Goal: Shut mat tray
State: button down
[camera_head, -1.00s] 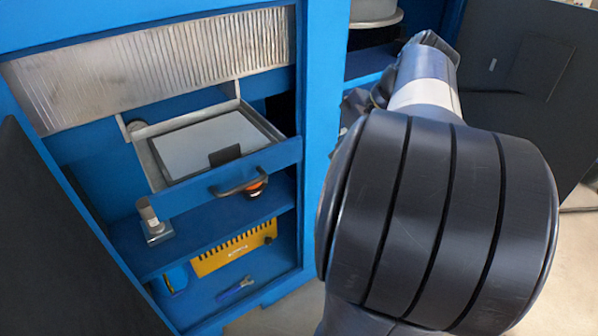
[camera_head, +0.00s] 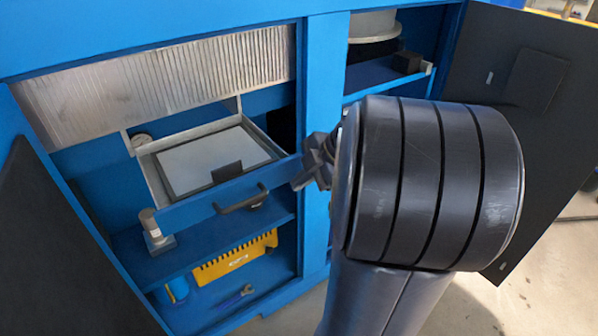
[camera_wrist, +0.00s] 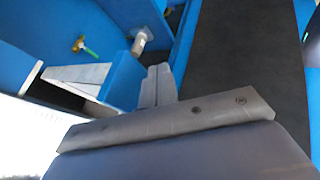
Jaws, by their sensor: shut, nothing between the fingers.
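The mat tray (camera_head: 168,217) is a blue-fronted drawer in the cabinet's left bay. It is pulled out, with a light grey mat or sheet (camera_head: 210,160) inside, a small dark tab at its front and a dark bar handle (camera_head: 241,200). My gripper (camera_head: 304,176) is just right of the tray's front, apart from the handle, partly hidden by my arm. In the wrist view its fingers (camera_wrist: 158,84) are together and empty. A blue panel with a pale surface beside it, probably the tray (camera_wrist: 122,82), lies left of the fingers there.
Below the tray, a grey cylinder on a base (camera_head: 155,232) stands on a shelf, with a yellow comb-edged piece (camera_head: 235,258) lower down. Dark doors stand open at left (camera_head: 65,250) and right (camera_head: 520,110). A blue post (camera_head: 318,90) divides the bays.

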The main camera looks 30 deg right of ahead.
jog(key=shift+w, duration=0.45)
jog(key=shift+w, duration=0.1)
